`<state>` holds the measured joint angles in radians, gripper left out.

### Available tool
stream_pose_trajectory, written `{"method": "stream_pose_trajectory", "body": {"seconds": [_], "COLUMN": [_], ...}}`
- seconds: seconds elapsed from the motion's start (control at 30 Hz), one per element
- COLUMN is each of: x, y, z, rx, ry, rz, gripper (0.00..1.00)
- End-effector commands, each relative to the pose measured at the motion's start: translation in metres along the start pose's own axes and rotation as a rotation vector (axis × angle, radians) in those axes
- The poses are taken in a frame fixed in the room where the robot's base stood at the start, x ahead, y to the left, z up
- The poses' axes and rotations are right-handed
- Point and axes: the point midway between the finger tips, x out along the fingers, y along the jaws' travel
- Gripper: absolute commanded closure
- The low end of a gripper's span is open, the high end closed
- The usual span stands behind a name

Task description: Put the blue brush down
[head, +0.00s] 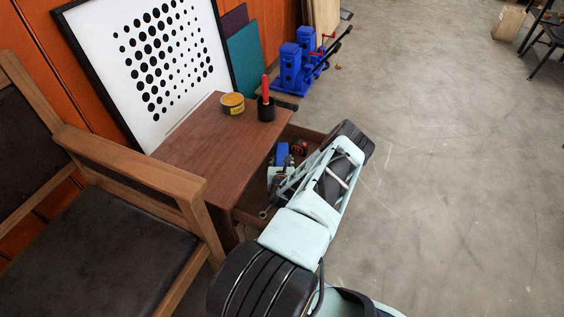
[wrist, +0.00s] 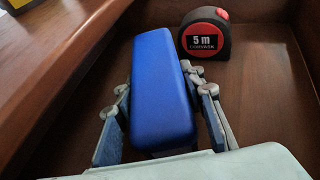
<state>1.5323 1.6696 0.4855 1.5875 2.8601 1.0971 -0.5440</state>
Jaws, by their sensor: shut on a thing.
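The blue brush (wrist: 160,85) fills the middle of the wrist view, a smooth blue block between the two fingers of my gripper (wrist: 165,105). My gripper is shut on it. In the head view the blue brush (head: 281,152) shows small, at the open drawer (head: 308,133) of the brown wooden cabinet (head: 215,140), with my gripper (head: 279,172) around its near end. The brush is over or in the drawer; its underside is hidden, so I cannot tell whether it touches the drawer floor (wrist: 262,80).
A red and black tape measure (wrist: 205,34) lies in the drawer just beyond the brush. Blue hand presses (head: 293,68) stand behind. A wooden armchair (head: 135,165) is at left.

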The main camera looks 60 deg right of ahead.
Motion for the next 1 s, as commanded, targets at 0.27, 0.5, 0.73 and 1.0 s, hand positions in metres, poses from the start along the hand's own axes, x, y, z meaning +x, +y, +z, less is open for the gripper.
{"method": "stream_pose_trajectory", "body": {"seconds": [0.27, 0.5, 0.73, 1.0], "x": [0.002, 0.001, 0.0, -0.038], "y": [0.0, 0.0, 0.0, 0.0], "z": [-0.003, -0.002, -0.001, 0.004], "rx": [0.0, 0.001, 0.001, 0.001], "ry": [-0.002, -0.001, -0.001, 0.003], "rz": [-0.001, -0.001, -0.001, 0.0], "gripper": [0.96, 0.46, 0.46, 0.46]}}
